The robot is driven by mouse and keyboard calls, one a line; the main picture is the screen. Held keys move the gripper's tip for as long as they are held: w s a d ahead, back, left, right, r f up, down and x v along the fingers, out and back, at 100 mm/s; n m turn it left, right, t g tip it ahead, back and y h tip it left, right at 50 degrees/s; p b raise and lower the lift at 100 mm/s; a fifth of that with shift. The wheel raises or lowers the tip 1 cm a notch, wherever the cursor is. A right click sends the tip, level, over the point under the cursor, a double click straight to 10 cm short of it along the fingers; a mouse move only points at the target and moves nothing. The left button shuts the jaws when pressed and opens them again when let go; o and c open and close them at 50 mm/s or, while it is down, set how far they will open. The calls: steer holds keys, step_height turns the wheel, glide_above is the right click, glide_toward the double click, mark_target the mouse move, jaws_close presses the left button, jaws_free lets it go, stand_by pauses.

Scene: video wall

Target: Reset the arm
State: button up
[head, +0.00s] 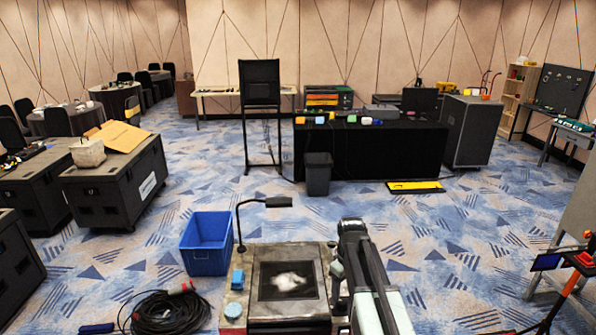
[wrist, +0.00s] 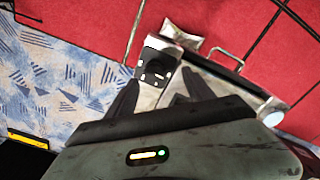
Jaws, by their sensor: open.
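My gripper (wrist: 162,82) shows in the wrist view with its two dark fingers spread apart and nothing held between them. Beyond and between the fingers is a silver and black piece with small pale marks; I cannot tell what it is. In the head view my arm rises from the bottom edge, right of centre, and its fingers cannot be made out there.
A blue bin (head: 207,246) and a coiled black cable (head: 168,312) lie left of my body. A black-draped table (head: 370,152) with small coloured items stands ahead, beside a dark bin (head: 318,174). Dark cases (head: 115,185) stand left.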

steer(key=s+a+m, duration=0.2)
steer(key=s+m, duration=0.5)
steer(key=s, duration=0.4)
step_height(320, 180, down, 15)
steer(key=s+b, duration=0.1)
steer(key=b, duration=1.4)
steer(key=shift+s+f, duration=0.2)
steer(key=shift+s, duration=0.1)
